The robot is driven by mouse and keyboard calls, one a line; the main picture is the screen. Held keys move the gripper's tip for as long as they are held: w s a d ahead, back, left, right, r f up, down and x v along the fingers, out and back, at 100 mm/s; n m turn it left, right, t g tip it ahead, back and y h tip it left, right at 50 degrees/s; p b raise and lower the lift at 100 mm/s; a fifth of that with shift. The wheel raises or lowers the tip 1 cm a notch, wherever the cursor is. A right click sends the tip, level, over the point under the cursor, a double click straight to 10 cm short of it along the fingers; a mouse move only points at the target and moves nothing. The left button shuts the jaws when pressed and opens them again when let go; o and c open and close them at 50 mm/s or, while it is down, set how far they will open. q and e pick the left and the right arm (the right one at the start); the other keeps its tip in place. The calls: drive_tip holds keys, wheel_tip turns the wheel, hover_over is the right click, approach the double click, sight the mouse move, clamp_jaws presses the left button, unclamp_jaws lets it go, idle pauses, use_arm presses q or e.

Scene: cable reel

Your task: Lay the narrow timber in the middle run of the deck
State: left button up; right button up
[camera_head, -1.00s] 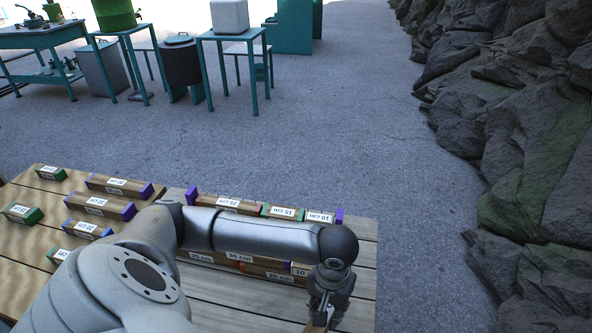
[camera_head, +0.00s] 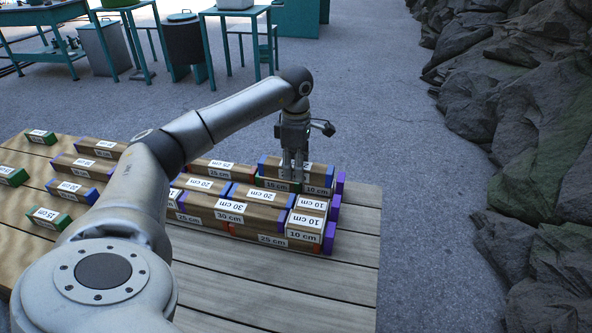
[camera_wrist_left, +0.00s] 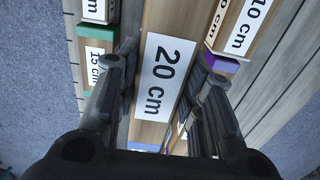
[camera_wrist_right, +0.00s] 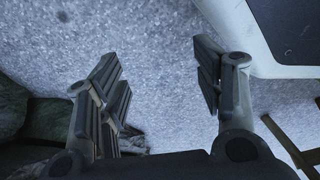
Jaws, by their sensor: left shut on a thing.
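My left gripper (camera_head: 292,172) is shut on a brown timber labelled 20 cm, with a blue left end. This timber (camera_head: 272,164) is at the back of the deck stack; it also fills the middle of the left wrist view (camera_wrist_left: 156,100), between the fingers. I cannot tell whether it rests or hangs just above the row. In front of it lie a green-ended 15 cm timber (camera_head: 270,184) and a 10 cm timber (camera_head: 318,190). Nearer rows hold a 20 cm timber (camera_head: 258,195) and a 30 cm timber (camera_head: 230,210). My right gripper (camera_wrist_right: 165,100) is open and empty.
The plank table (camera_head: 320,292) is bare at its front right. Several loose timbers, such as a purple-ended one (camera_head: 80,165), lie on its left. Rocks (camera_head: 530,170) line the right. Workshop tables (camera_head: 235,15) stand far behind.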

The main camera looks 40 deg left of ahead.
use_arm(q)
drive_tip(key=shift+f, duration=0.15)
wheel_tip(320, 180, down, 3)
drive_tip(key=b, duration=0.3)
wheel_tip(320, 180, down, 3)
drive_tip(key=shift+r+b, duration=0.15)
drive_tip(key=shift+b, duration=0.85)
drive_tip(key=shift+f, duration=0.5)
use_arm(e)
drive_tip(key=w+r, duration=0.3)
drive_tip(key=r, duration=0.5)
drive_tip(key=w+r+t, duration=0.1)
drive_tip(key=w+r, duration=0.3)
drive_tip(key=r, duration=0.4)
drive_tip(key=shift+w+a+r, duration=0.15)
drive_tip(key=shift+w+a, duration=0.1)
drive_tip(key=shift+a, duration=0.2)
drive_tip(key=shift+f, duration=0.2)
use_arm(q)
drive_tip(key=shift+f, duration=0.1)
use_arm(e)
drive_tip(key=shift+x, duration=0.95)
